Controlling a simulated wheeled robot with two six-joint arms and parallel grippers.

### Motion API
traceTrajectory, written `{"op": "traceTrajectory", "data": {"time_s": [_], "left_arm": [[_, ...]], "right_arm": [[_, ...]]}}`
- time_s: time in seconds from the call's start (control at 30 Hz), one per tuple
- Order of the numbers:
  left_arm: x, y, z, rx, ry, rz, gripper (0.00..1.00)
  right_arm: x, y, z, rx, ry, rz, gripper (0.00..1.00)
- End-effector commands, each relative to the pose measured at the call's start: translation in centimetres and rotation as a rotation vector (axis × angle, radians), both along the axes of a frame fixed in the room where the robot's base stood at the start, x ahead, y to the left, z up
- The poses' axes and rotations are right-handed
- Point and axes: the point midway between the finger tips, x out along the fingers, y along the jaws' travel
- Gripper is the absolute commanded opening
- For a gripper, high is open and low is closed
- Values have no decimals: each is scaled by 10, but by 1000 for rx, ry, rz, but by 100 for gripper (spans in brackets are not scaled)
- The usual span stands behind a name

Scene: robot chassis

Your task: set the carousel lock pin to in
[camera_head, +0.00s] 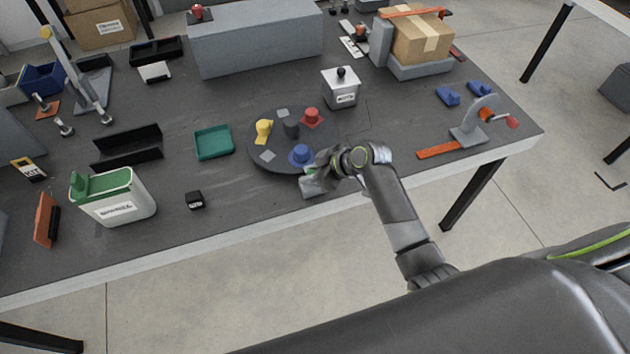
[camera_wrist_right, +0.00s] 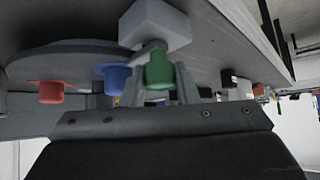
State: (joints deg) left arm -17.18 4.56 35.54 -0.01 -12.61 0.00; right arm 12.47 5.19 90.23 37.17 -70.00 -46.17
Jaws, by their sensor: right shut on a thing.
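The dark round carousel (camera_head: 262,117) lies near the table's front edge, with yellow, red and blue pegs on it. The carousel disc (camera_wrist_right: 55,62) also shows in the right wrist view. A grey block (camera_head: 312,188) sits beside its front rim. In the right wrist view, a green knob (camera_wrist_right: 159,72) on a thin rod stands out from this block (camera_wrist_right: 155,24). My right gripper (camera_head: 322,170) is shut on the green knob, a finger on each side. How deep the pin sits I cannot tell. My left gripper is not in view.
A white box with a black knob (camera_head: 341,90) stands behind the carousel on the right. A green tray (camera_head: 213,142) lies to the left, with a small black block (camera_head: 194,200) in front.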

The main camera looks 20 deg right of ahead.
Motion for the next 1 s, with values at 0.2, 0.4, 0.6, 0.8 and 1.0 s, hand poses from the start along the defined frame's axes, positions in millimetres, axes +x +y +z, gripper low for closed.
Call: {"op": "traceTrajectory", "data": {"time_s": [0.2,0.4,0.6,0.8,1.0], "left_arm": [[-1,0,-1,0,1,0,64],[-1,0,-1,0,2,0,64],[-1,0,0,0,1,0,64],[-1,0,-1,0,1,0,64],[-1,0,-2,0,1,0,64]], "right_arm": [[5,-1,1,-2,-10,-6,0],[5,0,2,-3,-10,-5,44],[4,0,1,-2,-8,-4,47],[2,-3,3,-3,-7,-4,47],[-10,-16,21,-6,-9,-4,47]]}}
